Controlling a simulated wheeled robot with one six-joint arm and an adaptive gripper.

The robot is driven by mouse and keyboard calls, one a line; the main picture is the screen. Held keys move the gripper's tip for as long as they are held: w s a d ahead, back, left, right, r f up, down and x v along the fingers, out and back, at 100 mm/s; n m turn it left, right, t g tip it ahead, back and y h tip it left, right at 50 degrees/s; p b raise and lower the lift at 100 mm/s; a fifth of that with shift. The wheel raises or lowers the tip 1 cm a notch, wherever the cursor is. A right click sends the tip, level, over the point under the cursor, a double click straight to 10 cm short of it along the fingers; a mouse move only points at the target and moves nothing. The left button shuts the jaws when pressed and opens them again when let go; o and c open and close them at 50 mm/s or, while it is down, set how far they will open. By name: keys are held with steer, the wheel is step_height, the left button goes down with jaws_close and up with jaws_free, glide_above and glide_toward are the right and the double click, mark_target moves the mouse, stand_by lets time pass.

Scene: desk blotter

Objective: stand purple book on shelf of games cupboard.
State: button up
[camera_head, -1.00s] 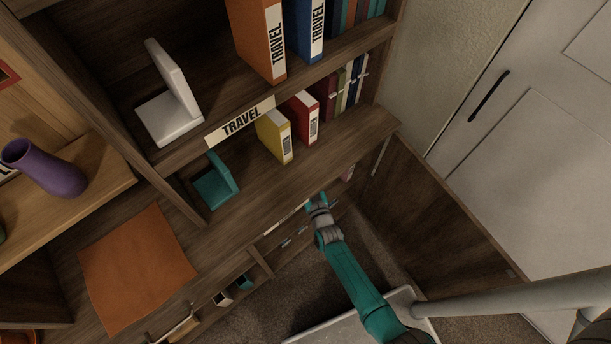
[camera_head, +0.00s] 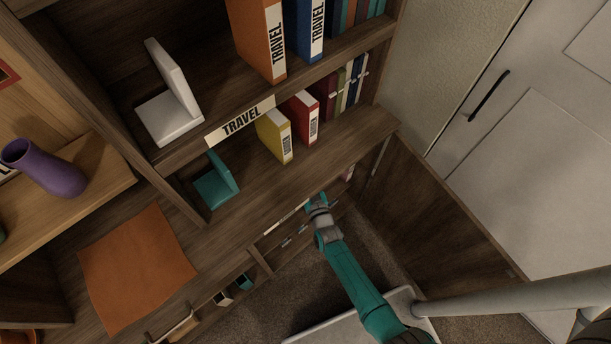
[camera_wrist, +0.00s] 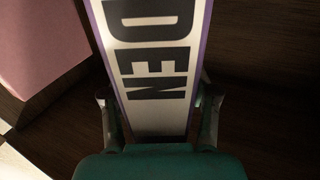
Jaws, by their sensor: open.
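The purple book (camera_wrist: 155,62) fills the middle of the wrist view. Its white spine label with black letters "DEN" faces me, with purple edges at the sides. My gripper (camera_wrist: 160,118) is open, with one finger on each side of the spine's near end. I cannot tell whether either finger touches it. In the head view my gripper (camera_head: 317,197) reaches into the lower cupboard below the wooden ledge, and the book is hidden there. The dark wood of the games cupboard (camera_wrist: 265,60) shows right of the book in the wrist view.
A pink block-like thing (camera_wrist: 40,45) stands left of the book in the wrist view. Above the ledge (camera_head: 290,190) are a yellow binder (camera_head: 273,138), a red binder (camera_head: 301,118) and a teal bookend (camera_head: 215,185). A wooden panel (camera_head: 430,205) stands right of my arm.

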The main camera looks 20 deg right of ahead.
steer(key=s+a, duration=0.1)
steer(key=s, duration=1.1)
steer(key=s+r+g, duration=0.1)
steer(key=s+r, duration=0.3)
steer(key=s, duration=0.3)
steer(key=s+r+y, duration=0.1)
steer(key=s+r, duration=0.2)
steer(key=s, duration=0.4)
steer(key=s+r+g, duration=0.1)
steer(key=s+r, duration=0.3)
steer(key=s, duration=0.2)
steer(key=s+r, duration=0.5)
steer(key=r, duration=0.3)
steer(key=s+r+g, duration=0.1)
steer(key=s+r, duration=0.4)
steer(key=r, duration=0.4)
steer(key=shift+s+d+r+n, duration=0.2)
steer(key=shift+d+n, duration=0.1)
steer(key=shift+n, duration=0.1)
